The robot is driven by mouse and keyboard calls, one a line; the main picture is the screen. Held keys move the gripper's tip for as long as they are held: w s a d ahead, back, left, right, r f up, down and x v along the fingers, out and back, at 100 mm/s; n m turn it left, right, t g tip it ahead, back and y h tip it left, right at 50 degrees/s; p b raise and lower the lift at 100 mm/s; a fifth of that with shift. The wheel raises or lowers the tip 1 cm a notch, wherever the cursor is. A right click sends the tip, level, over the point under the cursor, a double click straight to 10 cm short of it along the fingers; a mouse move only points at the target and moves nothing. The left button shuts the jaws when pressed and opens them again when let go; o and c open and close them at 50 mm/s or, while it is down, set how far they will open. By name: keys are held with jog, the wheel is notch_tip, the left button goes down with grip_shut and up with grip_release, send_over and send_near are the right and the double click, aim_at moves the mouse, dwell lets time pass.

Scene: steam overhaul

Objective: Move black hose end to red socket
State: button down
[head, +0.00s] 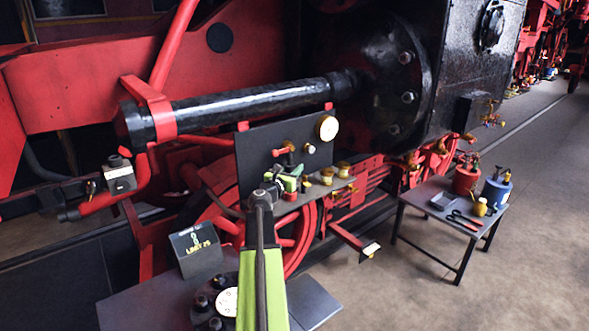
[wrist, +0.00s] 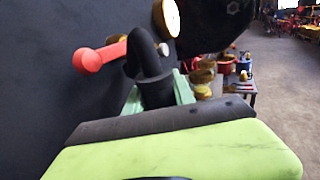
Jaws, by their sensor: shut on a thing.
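My gripper (head: 287,184) is in front of the dark upright panel (head: 255,158), by its lower fittings. In the wrist view, my gripper (wrist: 160,92) has its pale green jaws shut on the black hose end (wrist: 150,62). The hose bends in an arch above the jaws, close to the panel. A small red ring-like part (head: 290,196) shows just below the jaws in the head view and may be the red socket; I cannot tell for sure. The jaws and arm hide much of the hose and fittings.
A red lever (head: 283,151) and a round gauge (head: 327,128) sit on the panel above my gripper. Brass fittings (head: 343,169) stand to the right. A side table (head: 440,228) holds red and blue cans. A dark box (head: 196,248) is at the lower left.

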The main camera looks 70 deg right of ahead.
jog(key=shift+f+b, duration=1.15)
dwell(1.6)
jog(key=shift+f+b, duration=0.65)
jog(key=shift+f, duration=0.05)
jog(key=c, duration=1)
grip_release()
jog(key=shift+w, duration=0.1)
jog(key=shift+o, duration=0.2)
jog(key=shift+a, duration=0.25)
jog(key=a, duration=0.4)
jog(key=w+a, duration=0.1)
jog(key=a, duration=0.6)
jog(key=shift+w+a, duration=0.15)
jog(key=shift+a, duration=0.15)
jog(key=shift+d, duration=0.1)
